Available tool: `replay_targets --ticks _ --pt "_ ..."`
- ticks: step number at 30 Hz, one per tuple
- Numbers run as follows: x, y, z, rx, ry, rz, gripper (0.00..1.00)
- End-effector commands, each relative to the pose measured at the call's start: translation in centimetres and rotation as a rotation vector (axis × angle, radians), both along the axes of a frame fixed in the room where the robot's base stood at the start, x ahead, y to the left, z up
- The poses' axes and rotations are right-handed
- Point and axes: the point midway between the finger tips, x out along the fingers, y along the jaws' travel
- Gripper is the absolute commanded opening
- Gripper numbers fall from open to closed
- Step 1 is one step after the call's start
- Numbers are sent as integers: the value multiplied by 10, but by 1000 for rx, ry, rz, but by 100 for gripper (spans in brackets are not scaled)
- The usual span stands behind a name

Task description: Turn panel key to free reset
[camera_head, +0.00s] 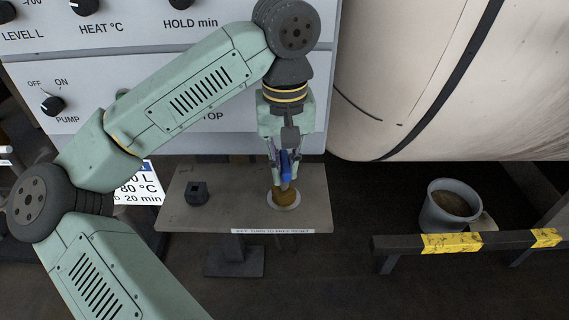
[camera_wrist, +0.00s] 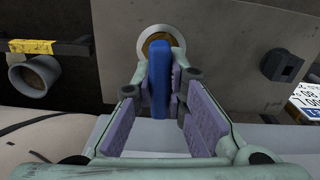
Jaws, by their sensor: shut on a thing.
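A blue key (camera_head: 286,167) stands in a round brass lock (camera_head: 285,196) with a pale ring on a small grey shelf (camera_head: 232,212). The shelf's front label reads "KEY: TURN TO FREE RESET". My gripper (camera_head: 284,160) comes down from above and is shut on the key. In the wrist view, the blue key (camera_wrist: 159,78) lies between the purple finger pads of my gripper (camera_wrist: 160,90). The brass lock (camera_wrist: 160,42) shows just beyond it. The key's lower end is partly hidden, so I cannot tell how deep it sits.
A dark square block (camera_head: 196,194) sits on the shelf left of the lock. A control panel (camera_head: 120,75) with knobs stands behind my arm. A large pale vessel (camera_head: 430,75) fills the upper right. A grey bucket (camera_head: 450,205) stands behind a yellow-marked rail (camera_head: 450,243).

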Motion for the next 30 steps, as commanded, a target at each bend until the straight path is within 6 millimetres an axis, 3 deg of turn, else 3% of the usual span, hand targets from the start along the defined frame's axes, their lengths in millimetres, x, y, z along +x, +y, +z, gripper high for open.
replay_targets --ticks 8,16,23,24,30 --pt "1 -1 0 -4 -3 -25 0" --pt "0 -2 0 -4 -4 -247 0" --pt "0 -2 0 -5 -4 -275 0" --pt "0 -2 0 -5 -4 -274 15" --pt "0 -2 0 -3 -3 -273 28"
